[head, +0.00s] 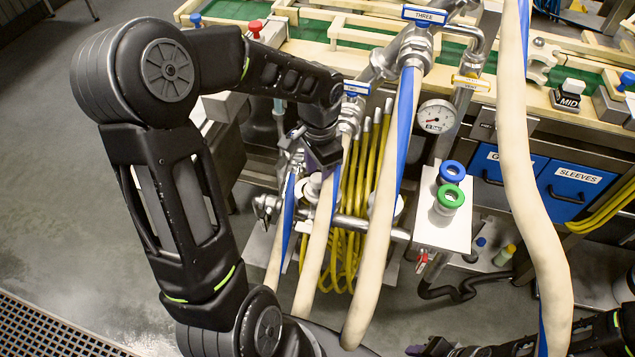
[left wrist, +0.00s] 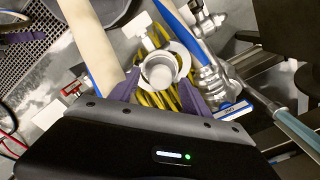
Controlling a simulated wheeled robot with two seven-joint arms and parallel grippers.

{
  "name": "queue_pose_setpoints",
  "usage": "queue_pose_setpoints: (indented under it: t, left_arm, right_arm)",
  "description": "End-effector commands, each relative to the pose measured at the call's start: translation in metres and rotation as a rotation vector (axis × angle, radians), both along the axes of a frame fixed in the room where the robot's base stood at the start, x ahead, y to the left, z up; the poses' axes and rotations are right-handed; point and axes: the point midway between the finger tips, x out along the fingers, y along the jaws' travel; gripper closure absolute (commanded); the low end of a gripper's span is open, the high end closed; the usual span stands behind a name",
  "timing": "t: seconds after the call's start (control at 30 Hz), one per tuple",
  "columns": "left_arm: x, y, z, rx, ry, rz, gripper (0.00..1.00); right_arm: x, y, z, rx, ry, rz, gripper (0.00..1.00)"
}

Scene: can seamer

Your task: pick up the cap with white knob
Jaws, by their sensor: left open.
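A pale round knob with a white ring around it (left wrist: 160,71) lies between my left fingers in the left wrist view; it looks like the cap with white knob. In the head view a small white part (head: 315,183) shows just below my left gripper (head: 318,152), partly hidden by it and the hoses. My left gripper (left wrist: 158,92) is open, with one purple finger on each side of the knob. I cannot tell whether the fingers touch it. My right gripper (head: 432,347) shows only in part at the bottom edge, and its jaws are unclear.
Thick cream hoses (head: 385,215) and yellow tubes (head: 360,190) hang close around my left gripper. A pressure gauge (head: 436,117) and a white shelf (head: 430,235) with a blue-ringed cap (head: 452,171) and a green-ringed cap (head: 449,197) stand to the right. Open floor lies at left.

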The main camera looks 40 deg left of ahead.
Motion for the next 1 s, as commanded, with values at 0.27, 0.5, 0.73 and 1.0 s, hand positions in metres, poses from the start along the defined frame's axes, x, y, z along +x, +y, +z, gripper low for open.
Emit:
queue_pose_setpoints:
  t: [0.27,0.5,0.73,1.0]
  left_arm:
    - [-0.0003,0.0001,-0.0111,0.000,0.000,-0.001,0.45]
    - [-0.0002,0.0001,-0.0108,0.000,0.000,-0.001,0.45]
    - [-0.0001,0.0000,-0.0107,0.000,0.000,0.000,0.47]
    - [-0.0001,0.0000,-0.0106,0.000,0.000,-0.001,0.69]
  right_arm:
    - [-0.0001,0.0000,0.0005,0.000,0.000,0.000,0.64]
    - [-0.0001,0.0000,0.0004,0.000,0.000,0.000,0.64]
    - [-0.0001,0.0001,0.0004,0.000,0.000,0.000,0.64]
    - [-0.0001,0.0000,0.0004,0.000,0.000,0.000,0.64]
